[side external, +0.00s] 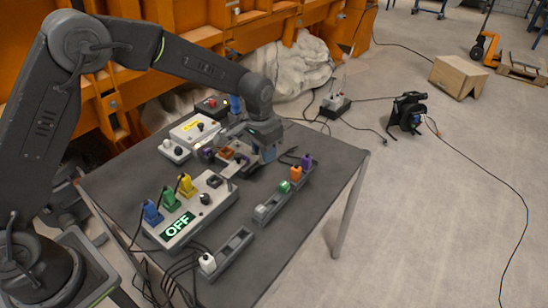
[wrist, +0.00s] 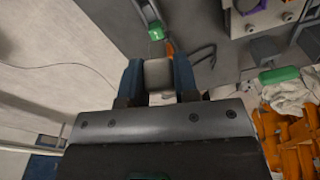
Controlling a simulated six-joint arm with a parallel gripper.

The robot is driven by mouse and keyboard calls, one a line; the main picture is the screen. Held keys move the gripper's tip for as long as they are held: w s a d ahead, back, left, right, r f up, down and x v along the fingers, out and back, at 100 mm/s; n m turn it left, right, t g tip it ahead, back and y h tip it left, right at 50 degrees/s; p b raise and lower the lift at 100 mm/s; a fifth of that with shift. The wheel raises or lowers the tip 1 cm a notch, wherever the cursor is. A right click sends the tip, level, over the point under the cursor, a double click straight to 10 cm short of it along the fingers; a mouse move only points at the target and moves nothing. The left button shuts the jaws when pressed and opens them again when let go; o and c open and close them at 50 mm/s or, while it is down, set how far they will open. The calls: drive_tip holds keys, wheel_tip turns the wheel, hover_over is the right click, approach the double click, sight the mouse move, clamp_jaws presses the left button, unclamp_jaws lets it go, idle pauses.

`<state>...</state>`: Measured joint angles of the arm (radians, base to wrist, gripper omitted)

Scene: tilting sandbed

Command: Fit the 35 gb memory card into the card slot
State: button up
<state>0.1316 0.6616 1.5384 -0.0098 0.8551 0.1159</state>
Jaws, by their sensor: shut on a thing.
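My gripper (side external: 262,150) is low over the back middle of the dark table. In the wrist view my gripper (wrist: 157,82) has its two blue fingers shut on a pale grey block (wrist: 157,73). No label on this block can be read, so I cannot tell whether it is the 35 gb memory card. In the side external view the held block is too small and too close to the fingers to make out. I cannot pick out the card slot for certain in either view.
A white box with an OFF display (side external: 177,226) carries blue, green and yellow plugs (side external: 186,184). A rack (side external: 262,213) with green, orange and purple plugs stands at the right. Another rack (side external: 232,245) holds a white plug (side external: 207,263).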

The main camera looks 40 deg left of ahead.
drive_tip(key=s+a+m, duration=0.1)
drive_tip(key=a+m, duration=0.1)
drive_tip(key=a+m+h, duration=0.1)
drive_tip(key=a+m, duration=0.2)
drive_tip(key=s+a+m+h, duration=0.1)
drive_tip(key=a+m, duration=0.1)
drive_tip(key=shift+s+a+f+m+t, duration=0.1)
drive_tip(key=shift+s+a+m+t, duration=0.2)
drive_tip(key=shift+a+m, duration=0.1)
drive_tip(key=s+a+m+g+h, duration=0.2)
drive_tip(key=s+a+m+h, duration=0.15)
drive_tip(key=a+m, duration=0.35)
hover_over(217, 182)
drive_tip(key=a, duration=0.2)
wheel_tip(217, 182, down, 4)
drive_tip(key=shift+w+f+y, duration=0.1)
drive_tip(key=shift+f+y, duration=0.15)
drive_tip(key=shift+f, duration=0.2)
drive_tip(key=shift+f, duration=0.15)
drive_tip(key=shift+f, duration=2.05)
drive_tip(key=shift+f, duration=0.95)
drive_tip(key=shift+r, duration=0.1)
drive_tip(key=shift+r, duration=2.4)
